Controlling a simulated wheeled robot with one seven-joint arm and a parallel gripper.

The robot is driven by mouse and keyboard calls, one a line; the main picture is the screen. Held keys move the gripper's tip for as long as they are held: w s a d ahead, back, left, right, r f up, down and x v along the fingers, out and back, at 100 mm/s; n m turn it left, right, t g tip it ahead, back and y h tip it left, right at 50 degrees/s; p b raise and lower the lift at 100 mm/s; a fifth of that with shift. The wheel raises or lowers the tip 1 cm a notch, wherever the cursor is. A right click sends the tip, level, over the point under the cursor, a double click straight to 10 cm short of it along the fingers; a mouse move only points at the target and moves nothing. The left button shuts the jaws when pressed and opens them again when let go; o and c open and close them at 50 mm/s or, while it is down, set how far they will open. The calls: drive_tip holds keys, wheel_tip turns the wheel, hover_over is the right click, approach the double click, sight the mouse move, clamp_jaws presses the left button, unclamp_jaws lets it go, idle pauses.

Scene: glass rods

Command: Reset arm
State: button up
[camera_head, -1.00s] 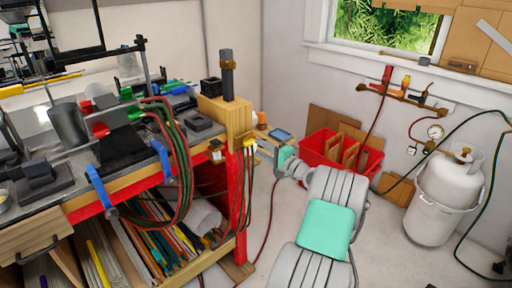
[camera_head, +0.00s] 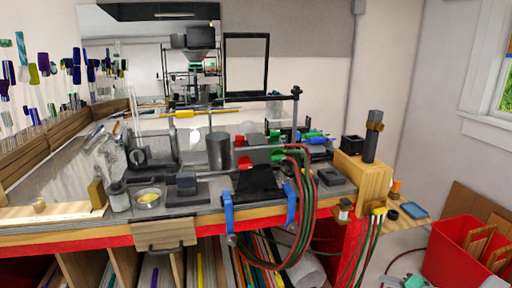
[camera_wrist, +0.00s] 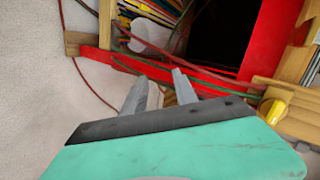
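My gripper (camera_wrist: 162,84) shows in the wrist view with its two grey fingers apart and nothing between them. It points toward the lower side of the workbench, where a red frame bar (camera_wrist: 165,77) and thin red and green hoses (camera_wrist: 205,73) lie beyond the fingertips. No contact with them can be made out. In the head view, only a small part of my arm (camera_head: 405,282) shows at the bottom edge, right of centre.
The workbench (camera_head: 190,222) carries a torch, a dark cylinder (camera_head: 219,150) and hanging hoses (camera_head: 306,210). Glass rods (camera_head: 35,95) stand at the left. A red bin (camera_head: 455,255) is on the floor at the right. Bare floor shows left in the wrist view (camera_wrist: 40,80).

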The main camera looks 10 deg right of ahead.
drive_tip(key=s+a+f+n+g+y, duration=0.1)
drive_tip(key=s+a+f+g, duration=0.3)
drive_tip(key=s, duration=0.3)
drive_tip(key=s+a+f+g+y, duration=0.1)
drive_tip(key=s+a+f+g, duration=0.2)
drive_tip(key=s+a+f, duration=0.35)
drive_tip(key=s+a+r+n+g+p, duration=0.1)
drive_tip(key=s+a+r+n+g, duration=0.1)
drive_tip(key=s+a+r+g, duration=0.35)
drive_tip(key=w+a+r+n+t+h+p, duration=0.1)
drive_tip(key=w+a+r+n, duration=0.1)
drive_tip(key=a+r, duration=0.5)
drive_tip(key=w+a+r+n+t+h+p, duration=0.1)
drive_tip(key=a+r+n, duration=0.3)
drive_tip(key=a+r, duration=0.4)
drive_tip(key=w+a+r+n+t+h, duration=0.2)
drive_tip(key=w+a+r+n, duration=0.1)
drive_tip(key=a+r, duration=0.4)
drive_tip(key=shift+w+a+r+n+p, duration=0.15)
drive_tip(key=shift+w+a+n+p, duration=0.25)
drive_tip(key=shift+a, duration=0.3)
